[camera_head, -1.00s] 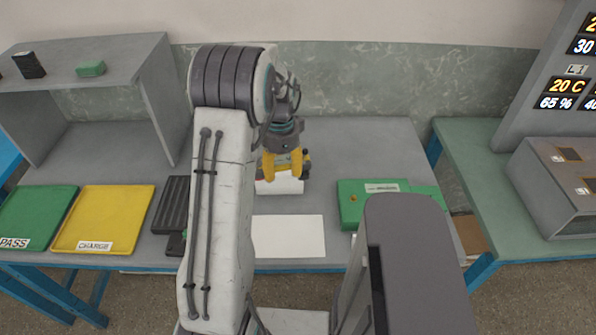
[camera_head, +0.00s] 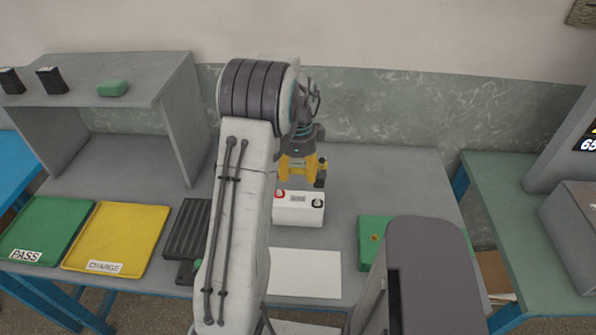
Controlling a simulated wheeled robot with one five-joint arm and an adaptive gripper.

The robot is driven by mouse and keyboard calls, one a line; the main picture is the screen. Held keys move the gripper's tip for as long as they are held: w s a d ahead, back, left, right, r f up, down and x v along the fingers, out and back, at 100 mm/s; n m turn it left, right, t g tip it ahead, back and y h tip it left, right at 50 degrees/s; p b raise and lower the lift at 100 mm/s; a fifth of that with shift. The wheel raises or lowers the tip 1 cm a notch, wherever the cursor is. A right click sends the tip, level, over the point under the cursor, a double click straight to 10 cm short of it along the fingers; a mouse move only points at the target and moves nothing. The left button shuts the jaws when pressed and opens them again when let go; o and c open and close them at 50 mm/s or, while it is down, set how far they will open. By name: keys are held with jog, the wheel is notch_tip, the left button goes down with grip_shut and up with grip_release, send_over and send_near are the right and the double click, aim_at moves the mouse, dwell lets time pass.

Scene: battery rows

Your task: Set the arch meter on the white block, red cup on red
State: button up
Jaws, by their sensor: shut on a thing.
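The white block (camera_head: 298,214) stands on the grey bench in the middle of the view. Its red terminal (camera_head: 279,194) is at the left, its black terminal (camera_head: 317,203) at the right, with a small grey label between. My gripper (camera_head: 300,172) is just above and behind the block in the picture, shut on the arch meter (camera_head: 300,164). Yellow parts hang below the dark wrist, with a dark end at the right; I cannot clearly separate meter from fingers. No red cup is clearly visible. A gap shows between the yellow parts and the block.
A blank white sheet (camera_head: 305,273) lies in front of the block. A green box (camera_head: 372,236) is at the right, partly behind my grey body part. A black ribbed tray (camera_head: 187,228), yellow CHARGE tray (camera_head: 117,236) and green PASS tray (camera_head: 43,229) lie left. A grey shelf (camera_head: 112,78) stands behind them.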

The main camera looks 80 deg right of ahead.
aim_at(298, 166)
jog(key=shift+f, duration=0.15)
jog(key=shift+f+b, duration=2.25)
jog(key=shift+f, duration=0.5)
jog(key=shift+f+b, duration=1)
jog(key=shift+f, duration=0.2)
jog(key=o, duration=1.3)
notch_tip(298, 166, up, 12)
jog(key=shift+r, duration=0.1)
dwell(0.6)
